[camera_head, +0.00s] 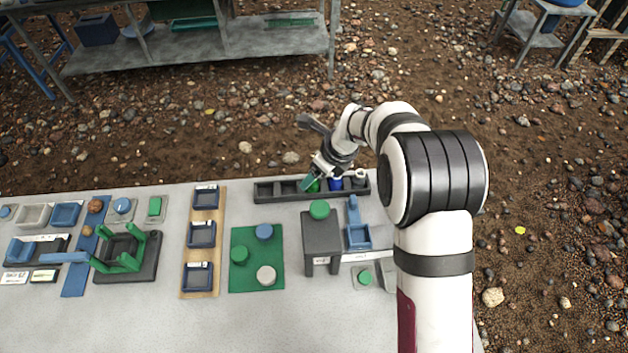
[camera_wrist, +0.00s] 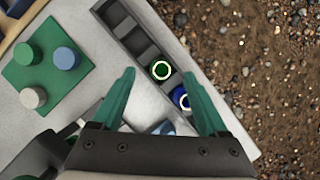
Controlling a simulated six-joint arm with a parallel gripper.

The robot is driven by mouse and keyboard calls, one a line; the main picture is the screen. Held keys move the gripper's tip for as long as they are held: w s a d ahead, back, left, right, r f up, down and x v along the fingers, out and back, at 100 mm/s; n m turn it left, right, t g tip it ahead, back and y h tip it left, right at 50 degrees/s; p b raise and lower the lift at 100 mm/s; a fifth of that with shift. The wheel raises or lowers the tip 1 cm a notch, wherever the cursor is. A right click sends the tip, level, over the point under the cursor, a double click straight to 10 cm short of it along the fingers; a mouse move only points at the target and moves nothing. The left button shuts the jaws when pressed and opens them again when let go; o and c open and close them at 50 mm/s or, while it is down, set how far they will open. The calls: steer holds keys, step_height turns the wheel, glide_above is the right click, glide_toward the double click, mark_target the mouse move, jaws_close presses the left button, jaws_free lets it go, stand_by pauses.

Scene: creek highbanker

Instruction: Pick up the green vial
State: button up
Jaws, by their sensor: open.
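The green vial (camera_head: 315,186) stands in a slot of the dark rack (camera_head: 264,198) at the back edge of the table. In the wrist view the green vial (camera_wrist: 160,71) shows from above as a green ring with a pale rim. My gripper (camera_head: 309,183) is at the rack and partly hides the vial in the head view. In the wrist view my gripper (camera_wrist: 161,80) is open, with its green fingers apart and the vial between the tip directions. I cannot tell how far the tips are above it.
A blue vial (camera_head: 335,185) stands in the slot beside the green one, with a white-topped item (camera_head: 360,178) further right. Left slots look empty. A green board (camera_head: 257,284) with round pegs and a grey stand (camera_head: 321,231) lie in front.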

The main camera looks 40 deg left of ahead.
steer(key=x, duration=0.4)
steer(key=shift+w, duration=0.15)
jaws_close()
